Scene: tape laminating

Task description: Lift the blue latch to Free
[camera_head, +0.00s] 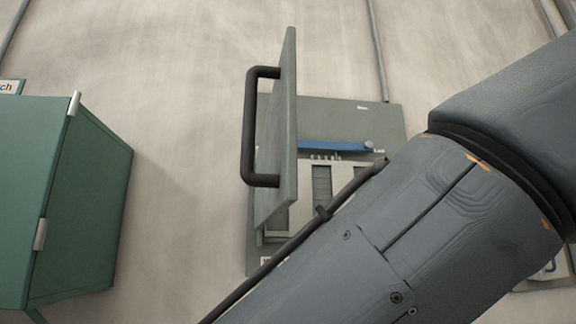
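The blue latch (335,146) is a flat bar lying nearly level across the upper part of a grey-green wall panel (350,115). A small round pin shows near its right end, and its left end meets the edge of the open door in this view. Any "Free" marking is too small to read or hidden. My arm crosses the lower right of the head view and covers part of the panel below the latch. My gripper is out of view, so its fingers and anything in them cannot be seen.
A grey door (283,130) with a black handle (250,125) stands open, edge-on, left of the latch. Pale blocks (345,180) sit below the latch. A green cabinet (85,200) is on the left wall. The wall between cabinet and door is bare.

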